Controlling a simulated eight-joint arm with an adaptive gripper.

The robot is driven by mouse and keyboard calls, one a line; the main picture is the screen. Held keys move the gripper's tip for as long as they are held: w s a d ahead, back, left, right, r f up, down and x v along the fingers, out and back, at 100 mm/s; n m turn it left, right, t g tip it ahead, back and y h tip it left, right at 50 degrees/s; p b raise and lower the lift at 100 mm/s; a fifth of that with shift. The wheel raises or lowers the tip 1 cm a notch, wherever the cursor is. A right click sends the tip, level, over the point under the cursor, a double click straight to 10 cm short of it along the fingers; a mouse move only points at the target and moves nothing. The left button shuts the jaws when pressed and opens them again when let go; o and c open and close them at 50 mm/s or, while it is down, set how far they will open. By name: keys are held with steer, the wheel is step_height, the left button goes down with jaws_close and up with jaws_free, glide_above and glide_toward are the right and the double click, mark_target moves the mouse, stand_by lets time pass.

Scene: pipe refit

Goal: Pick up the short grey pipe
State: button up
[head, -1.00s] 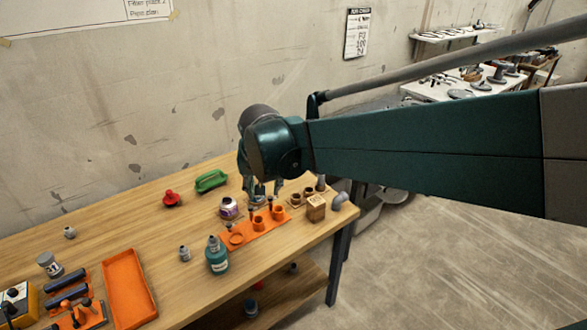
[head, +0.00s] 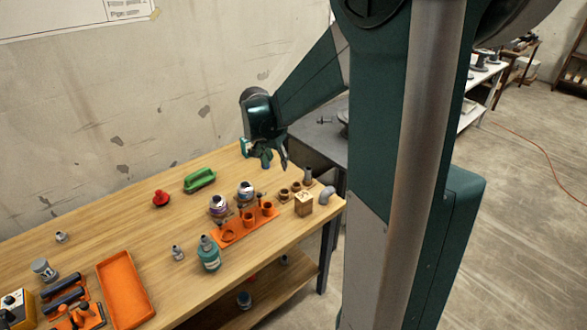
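A short grey pipe (head: 308,174) appears to stand upright near the right end of the wooden bench, behind a wooden block and beside brown fittings. My gripper (head: 275,161) points down above the bench's back edge, left of and slightly higher in the picture than this pipe. Its fingers look spread apart, and I see nothing clearly held between them. A small bluish shape shows by the left finger; I cannot tell what it is. A grey elbow (head: 327,195) lies at the bench's right edge, in front of the pipe.
An orange rack (head: 232,238), two jars (head: 218,205), a teal bottle (head: 209,255) and a wooden block (head: 303,203) stand left and front of the pipe. An orange tray (head: 124,289) is front left. The bench (head: 110,225) is clear at middle left.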

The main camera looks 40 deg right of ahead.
mark_target(307, 169)
steer(key=w+d+f+m+g+p, duration=0.1)
steer(key=d+f+m+p, duration=0.1)
steer(key=d, duration=0.6)
steer(key=w+d+f+m+g+p, duration=0.1)
steer(key=w+d+f+m, duration=0.1)
steer(key=d+f+m, duration=0.2)
steer(key=d+f, duration=0.3)
steer(key=d, duration=0.1)
steer(key=shift+f+g+h+p, duration=0.25)
steer(key=shift+g+h+p, duration=0.05)
steer(key=shift+h+p, duration=0.1)
steer(key=shift+f, duration=0.1)
steer(key=shift+x, duration=1.2)
steer(key=shift+d, duration=0.1)
steer(key=shift+b+x, duration=0.6)
steer(key=shift+x, duration=2)
steer(key=shift+w, duration=0.2)
steer(key=c, duration=0.9)
